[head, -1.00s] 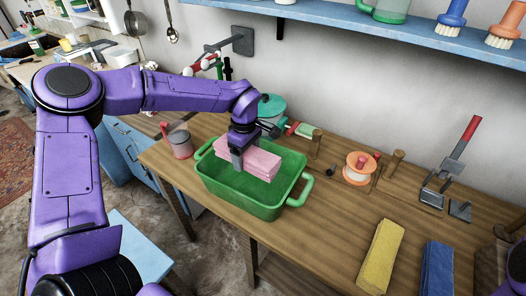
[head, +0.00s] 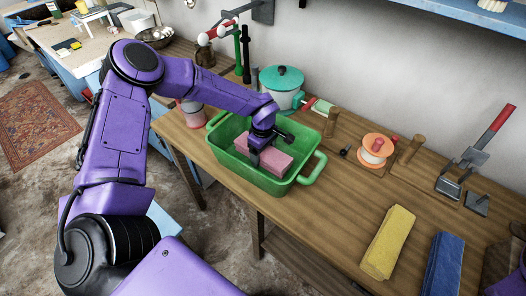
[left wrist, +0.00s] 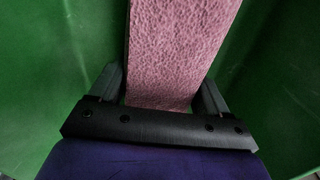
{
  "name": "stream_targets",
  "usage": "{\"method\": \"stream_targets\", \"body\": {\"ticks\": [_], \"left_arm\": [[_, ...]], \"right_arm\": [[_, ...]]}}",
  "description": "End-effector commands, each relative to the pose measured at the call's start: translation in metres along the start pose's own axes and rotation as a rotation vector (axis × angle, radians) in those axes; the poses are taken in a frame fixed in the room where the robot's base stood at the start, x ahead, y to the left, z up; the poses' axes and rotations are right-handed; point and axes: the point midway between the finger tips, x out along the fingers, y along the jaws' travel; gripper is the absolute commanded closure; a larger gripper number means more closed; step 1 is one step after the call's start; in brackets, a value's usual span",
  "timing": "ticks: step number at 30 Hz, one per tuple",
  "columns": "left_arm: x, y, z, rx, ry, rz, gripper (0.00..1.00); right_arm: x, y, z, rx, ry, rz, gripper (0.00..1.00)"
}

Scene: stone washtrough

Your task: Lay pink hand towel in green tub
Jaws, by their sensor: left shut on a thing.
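The pink hand towel (head: 275,162) is a folded block down inside the green tub (head: 262,181), below the rim. My left gripper (head: 254,158) reaches into the tub from above and is shut on the towel's near left end. In the left wrist view the towel (left wrist: 178,50) runs between the two fingers (left wrist: 160,92), with the tub's green walls (left wrist: 52,60) on both sides. Whether the towel touches the tub floor I cannot tell. My right gripper does not show.
The tub stands on a wooden bench (head: 330,215). Behind it are a teal-lidded pot (head: 281,88) and a red-and-green roller (head: 322,107). An orange spool (head: 375,150), a yellow towel (head: 388,242) and a blue towel (head: 443,266) lie to the right.

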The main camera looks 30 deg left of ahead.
Motion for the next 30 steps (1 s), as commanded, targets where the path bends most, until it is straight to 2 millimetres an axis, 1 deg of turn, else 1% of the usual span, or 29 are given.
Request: {"method": "stream_targets", "body": {"ticks": [5,6,7,13,15,17,20,24,27,30], "left_arm": [[0.004,0.0,0.0,0.0,0.0,0.0,0.59],[0.003,0.0,0.0,0.0,0.0,0.0,0.1],[0.003,0.0,0.0,0.0,0.0,0.0,0.01],[0.002,0.0,0.0,0.001,0.0,0.0,0.0],[-0.002,0.001,0.0,0.001,0.0,0.0,0.0],[-0.006,0.001,0.0,0.0,0.0,0.002,0.0],[-0.026,0.002,0.0,-0.001,-0.001,0.005,0.0],[-0.063,0.001,0.001,0.0,-0.002,0.005,0.0],[-0.088,0.001,0.001,0.0,-0.001,0.004,0.0],[-0.106,0.001,0.0,0.0,-0.001,0.002,0.0]], "right_arm": [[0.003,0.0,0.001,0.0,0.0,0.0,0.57],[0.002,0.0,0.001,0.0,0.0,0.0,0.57],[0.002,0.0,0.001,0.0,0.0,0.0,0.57],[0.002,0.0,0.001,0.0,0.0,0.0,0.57],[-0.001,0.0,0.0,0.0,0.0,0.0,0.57],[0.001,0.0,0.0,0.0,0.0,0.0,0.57],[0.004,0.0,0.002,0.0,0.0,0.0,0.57],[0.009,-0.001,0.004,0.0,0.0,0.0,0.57],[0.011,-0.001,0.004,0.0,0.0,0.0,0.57],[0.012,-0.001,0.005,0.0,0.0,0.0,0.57]]}}
